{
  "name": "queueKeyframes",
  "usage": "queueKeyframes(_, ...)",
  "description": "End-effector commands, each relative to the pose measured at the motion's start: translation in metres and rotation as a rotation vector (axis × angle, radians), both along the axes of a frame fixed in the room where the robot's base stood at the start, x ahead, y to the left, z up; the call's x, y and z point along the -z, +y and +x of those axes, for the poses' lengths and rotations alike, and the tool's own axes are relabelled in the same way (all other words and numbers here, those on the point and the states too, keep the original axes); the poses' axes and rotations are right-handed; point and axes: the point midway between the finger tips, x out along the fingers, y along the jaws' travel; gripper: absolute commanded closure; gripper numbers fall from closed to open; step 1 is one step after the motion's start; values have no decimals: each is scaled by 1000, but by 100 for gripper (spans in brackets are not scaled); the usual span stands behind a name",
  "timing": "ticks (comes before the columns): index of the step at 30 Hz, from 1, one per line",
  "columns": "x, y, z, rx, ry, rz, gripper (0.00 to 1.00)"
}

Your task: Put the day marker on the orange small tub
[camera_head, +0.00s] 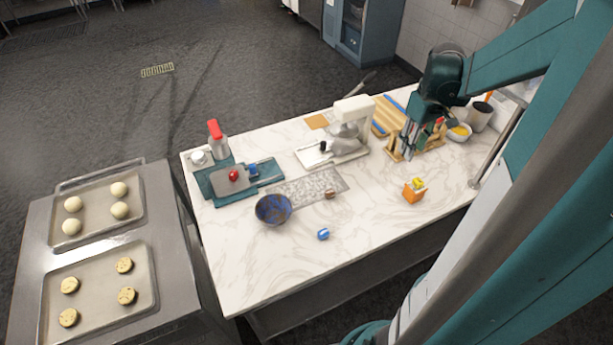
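The orange small tub (413,193) stands on the right part of the marble-topped table. A small yellow piece (419,183) shows at its top; I cannot tell whether it rests on the tub or is part of it. I cannot tell for sure which thing is the day marker. A small blue and white piece (323,234) lies alone near the table's front edge. My gripper (408,154) points down at the back right, behind the tub and apart from it, in front of a wooden rack. Its fingers are too small and dark to judge whether they are open or hold anything.
A blue bowl (272,209), a small brown piece (330,194), a teal board (215,196) and a white mixer (352,118) stand on the table (290,270). A yellow-filled bowl (459,132) is at the back right. The front of the table is mostly clear.

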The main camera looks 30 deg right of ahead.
Motion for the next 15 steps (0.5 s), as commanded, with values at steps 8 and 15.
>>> queueKeyframes(8,-32,73,16,-6,-72,-40,70)
queueKeyframes(15,-54,131,21,-7,-143,-63,70)
